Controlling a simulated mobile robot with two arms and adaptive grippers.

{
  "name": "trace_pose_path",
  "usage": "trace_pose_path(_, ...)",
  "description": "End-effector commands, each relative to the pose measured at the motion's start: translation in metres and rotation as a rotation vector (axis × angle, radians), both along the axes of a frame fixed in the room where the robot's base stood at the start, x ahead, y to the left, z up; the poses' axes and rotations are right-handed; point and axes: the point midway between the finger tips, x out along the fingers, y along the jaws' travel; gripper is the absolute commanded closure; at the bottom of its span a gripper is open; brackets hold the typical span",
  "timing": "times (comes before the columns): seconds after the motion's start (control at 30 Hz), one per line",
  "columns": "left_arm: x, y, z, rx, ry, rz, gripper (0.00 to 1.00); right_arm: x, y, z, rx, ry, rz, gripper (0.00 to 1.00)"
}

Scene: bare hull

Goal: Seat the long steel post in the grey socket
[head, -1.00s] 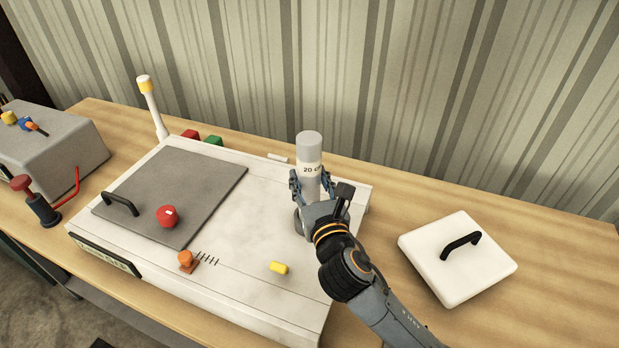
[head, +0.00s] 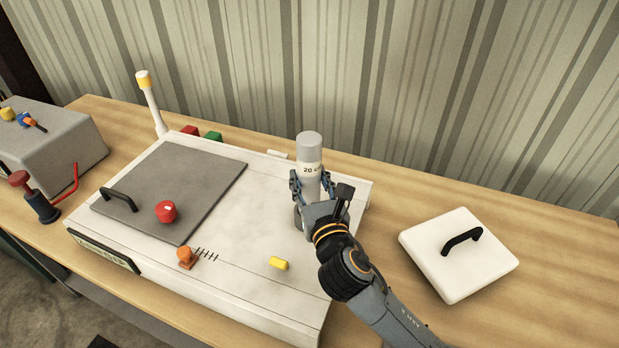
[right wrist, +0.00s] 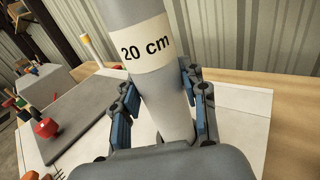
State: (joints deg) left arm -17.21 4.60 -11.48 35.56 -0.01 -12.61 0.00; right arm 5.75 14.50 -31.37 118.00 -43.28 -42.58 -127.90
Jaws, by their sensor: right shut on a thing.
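The long steel post (head: 309,151) is a light grey cylinder with a "20 cm" label. It stands about upright over the right part of the white panel box. My right gripper (head: 312,187) is shut on the post below the label. In the right wrist view the post (right wrist: 180,105) passes between the two blue-padded fingers. The grey socket (head: 298,219) shows as a dark grey ring edge at the post's foot, mostly hidden behind my gripper. I cannot tell how deep the post sits in it. My left gripper is not in view.
The white box (head: 240,265) carries a grey hatch plate (head: 190,175), a red knob (head: 165,212), an orange slider (head: 186,257) and a yellow peg (head: 278,263). A white lid with a black handle (head: 445,285) lies on the table to the right. A grey machine (head: 50,145) stands at left.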

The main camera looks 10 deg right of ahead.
Motion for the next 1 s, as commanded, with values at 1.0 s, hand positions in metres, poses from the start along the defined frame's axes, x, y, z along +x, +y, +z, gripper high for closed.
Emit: trace_pose_path(1.0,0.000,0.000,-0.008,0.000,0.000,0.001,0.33,0.000,0.000,-0.012,0.000,-0.004,0.001,1.00)
